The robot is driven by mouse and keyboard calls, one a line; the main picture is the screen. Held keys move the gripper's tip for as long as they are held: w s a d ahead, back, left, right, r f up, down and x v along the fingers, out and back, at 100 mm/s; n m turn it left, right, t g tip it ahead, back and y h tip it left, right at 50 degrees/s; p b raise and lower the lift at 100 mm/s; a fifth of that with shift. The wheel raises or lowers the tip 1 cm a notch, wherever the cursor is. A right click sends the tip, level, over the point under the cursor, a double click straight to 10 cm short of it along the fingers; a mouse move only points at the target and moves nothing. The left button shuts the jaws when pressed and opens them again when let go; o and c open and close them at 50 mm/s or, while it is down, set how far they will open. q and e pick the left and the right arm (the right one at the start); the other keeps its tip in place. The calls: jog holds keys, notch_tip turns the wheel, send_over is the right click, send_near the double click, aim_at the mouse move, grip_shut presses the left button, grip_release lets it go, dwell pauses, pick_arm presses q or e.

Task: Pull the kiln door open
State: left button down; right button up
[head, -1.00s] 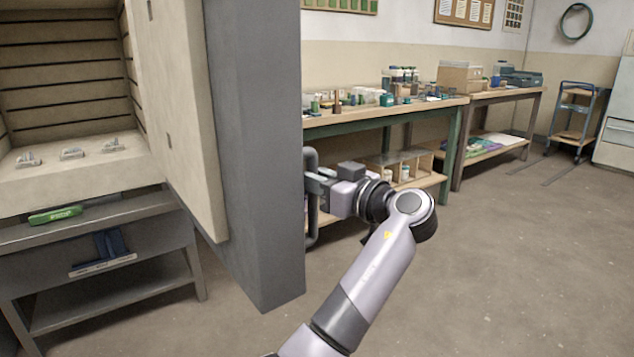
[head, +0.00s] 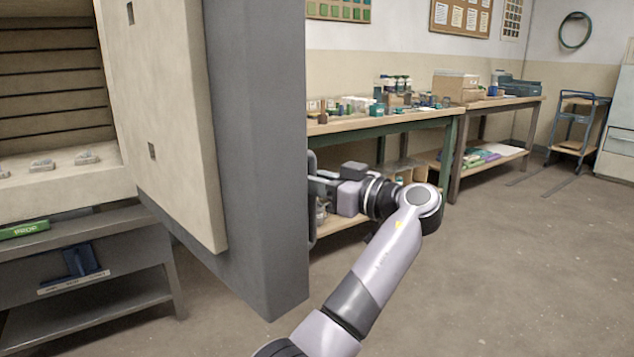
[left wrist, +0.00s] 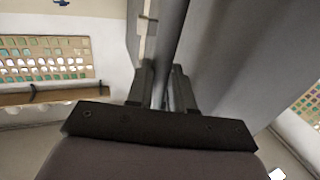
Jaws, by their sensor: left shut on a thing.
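The kiln door (head: 262,150) stands well open in the head view. It is a thick grey slab with a pale inner lining (head: 165,120) facing left. Its dark bar handle (head: 311,225) is on the far right face, partly hidden by the door edge and my gripper. My left gripper (head: 320,187) is shut on that handle. The left wrist view shows the handle bar (left wrist: 172,45) running up between the two fingers (left wrist: 162,90). The kiln chamber (head: 50,80) is exposed at the left, with small pale pieces on its floor. My right gripper is not in view.
A workbench (head: 390,122) with jars and boxes stands behind the door, with a second bench (head: 510,103) beyond. A grey stand (head: 95,235) is under the kiln. A blue cart (head: 572,120) is at the far right. The floor at right is clear.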

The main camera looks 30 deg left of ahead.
pick_arm(q)
jog(key=shift+s+a+r+g, duration=0.1)
jog(key=shift+a+r+g, duration=0.2)
jog(key=shift+a, duration=0.25)
jog(key=c, duration=1.2)
grip_release()
jog(key=shift+c, duration=0.2)
jog(key=shift+o, duration=0.9)
jog(key=shift+s+a+f, duration=0.1)
jog(key=shift+a, duration=0.15)
jog(key=shift+d+f, duration=0.1)
jog(key=shift+d, duration=0.05)
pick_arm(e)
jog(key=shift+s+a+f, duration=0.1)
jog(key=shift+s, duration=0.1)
pick_arm(q)
jog(key=shift+d, duration=0.1)
jog(key=d, duration=0.7)
jog(key=shift+p, duration=0.4)
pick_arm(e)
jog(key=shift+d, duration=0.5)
